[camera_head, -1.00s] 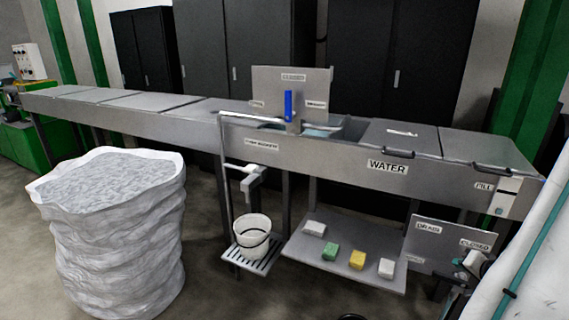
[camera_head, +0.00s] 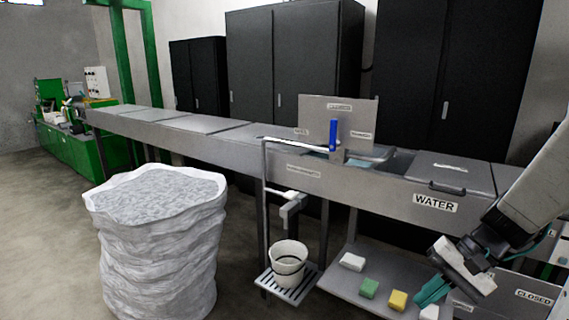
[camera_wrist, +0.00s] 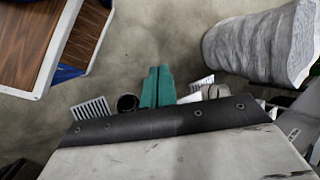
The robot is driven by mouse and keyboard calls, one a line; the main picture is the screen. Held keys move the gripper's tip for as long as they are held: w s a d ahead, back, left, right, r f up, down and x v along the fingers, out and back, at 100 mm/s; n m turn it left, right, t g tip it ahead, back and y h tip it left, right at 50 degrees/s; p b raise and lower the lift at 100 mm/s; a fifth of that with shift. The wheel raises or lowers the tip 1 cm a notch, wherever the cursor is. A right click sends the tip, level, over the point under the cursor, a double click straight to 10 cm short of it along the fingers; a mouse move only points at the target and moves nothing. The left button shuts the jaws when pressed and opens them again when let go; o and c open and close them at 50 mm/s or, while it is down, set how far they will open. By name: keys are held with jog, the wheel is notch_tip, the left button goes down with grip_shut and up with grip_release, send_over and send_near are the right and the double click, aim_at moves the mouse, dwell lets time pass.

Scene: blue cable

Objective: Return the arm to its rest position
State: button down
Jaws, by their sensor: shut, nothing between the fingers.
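My gripper (camera_head: 432,290) is at the lower right of the head view, with its teal fingers together and nothing between them. It hangs in front of the low shelf under the long metal trough, near the yellow block. In the wrist view my teal fingers (camera_wrist: 158,86) point away over the concrete floor, side by side and touching. My arm comes in from the right edge of the head view. No blue cable can be made out in either current view.
A long metal trough (camera_head: 225,140) marked WATER runs across the room. A white bucket (camera_head: 288,262) stands on a slatted stand. The shelf holds green (camera_head: 369,288) and yellow (camera_head: 397,300) blocks. A large white sack (camera_head: 160,250) stands left on the floor. Open floor lies at far left.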

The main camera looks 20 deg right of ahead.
jog(key=s+a+r+n+h, duration=0.6)
jog(key=a+r+n, duration=0.3)
jog(key=a+r, duration=0.2)
jog(key=shift+s+a+h, duration=0.3)
jog(key=shift+s+h, duration=0.05)
jog(key=shift+h, duration=0.15)
